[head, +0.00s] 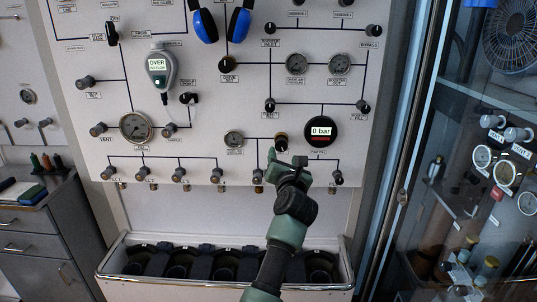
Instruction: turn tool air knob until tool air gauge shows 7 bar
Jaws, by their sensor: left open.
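A black round gauge (320,131) with a lit display reading "0 bar" is on the panel, right of centre. A dark knob (281,140) with a brownish collar sits just to its left. My left gripper (284,158) comes up from below and is open, with its fingertips at or just below this knob. I cannot tell whether they touch it. The labels here are too small or covered to read surely, so I cannot confirm which knob and gauge are tool air. My right gripper is not in view.
The panel (215,80) carries many other knobs and dial gauges. A handheld meter (160,69) reading "OVER" and blue ear defenders (221,22) hang above. A trough (110,267) with dark holders lies below. A glass cabinet stands right, a drawer unit (37,238) left.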

